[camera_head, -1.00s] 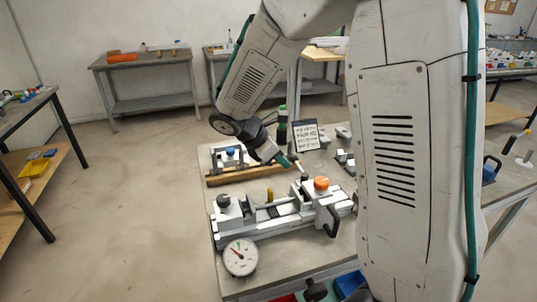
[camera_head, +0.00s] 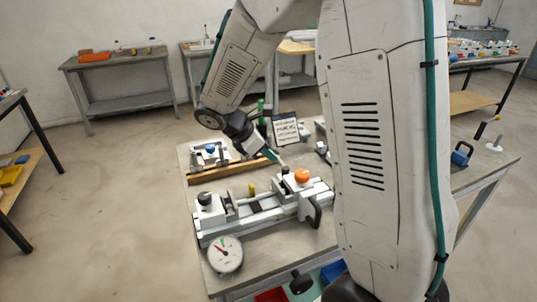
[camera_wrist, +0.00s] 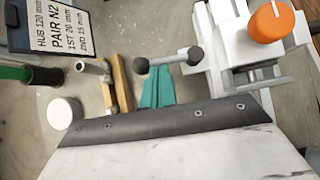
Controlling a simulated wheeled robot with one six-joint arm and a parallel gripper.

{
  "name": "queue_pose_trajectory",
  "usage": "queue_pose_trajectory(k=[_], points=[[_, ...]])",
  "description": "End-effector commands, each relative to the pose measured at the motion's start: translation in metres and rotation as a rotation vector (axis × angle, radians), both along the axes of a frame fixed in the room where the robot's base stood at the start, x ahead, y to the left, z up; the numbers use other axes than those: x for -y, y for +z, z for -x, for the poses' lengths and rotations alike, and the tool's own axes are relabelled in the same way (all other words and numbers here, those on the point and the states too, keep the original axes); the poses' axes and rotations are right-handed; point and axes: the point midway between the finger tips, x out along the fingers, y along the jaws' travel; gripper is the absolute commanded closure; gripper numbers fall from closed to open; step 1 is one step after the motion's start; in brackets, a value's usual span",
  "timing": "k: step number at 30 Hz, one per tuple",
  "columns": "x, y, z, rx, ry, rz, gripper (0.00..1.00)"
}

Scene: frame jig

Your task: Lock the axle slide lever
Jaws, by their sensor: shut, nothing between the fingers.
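The slide jig (camera_head: 262,212) lies along the table, with an orange knob (camera_head: 302,175) at its right end and a black knob (camera_head: 205,198) at its left. In the wrist view a short grey bar with dark ball ends (camera_wrist: 168,60), apparently the lever, lies just beyond my fingertips, beside the orange knob (camera_wrist: 270,24). My gripper (camera_head: 274,156), with teal fingers, points down near the jig's right end. In the wrist view my gripper (camera_wrist: 157,76) is shut and empty, its tips close to the bar; I cannot tell whether they touch it.
A round dial gauge (camera_head: 225,254) sits at the jig's front left. A black handle (camera_head: 314,210) stands out at its front right. A wooden rail (camera_head: 228,172), a second small fixture (camera_head: 209,155) and a written sign (camera_head: 286,128) are behind it.

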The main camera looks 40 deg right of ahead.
Motion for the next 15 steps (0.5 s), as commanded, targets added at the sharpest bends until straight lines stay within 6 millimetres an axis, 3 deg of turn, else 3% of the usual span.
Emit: queue_pose_trajectory(k=[15], points=[[0.008, -0.0003, -0.0026, 0.0, -0.132, -0.001, 1.0]])
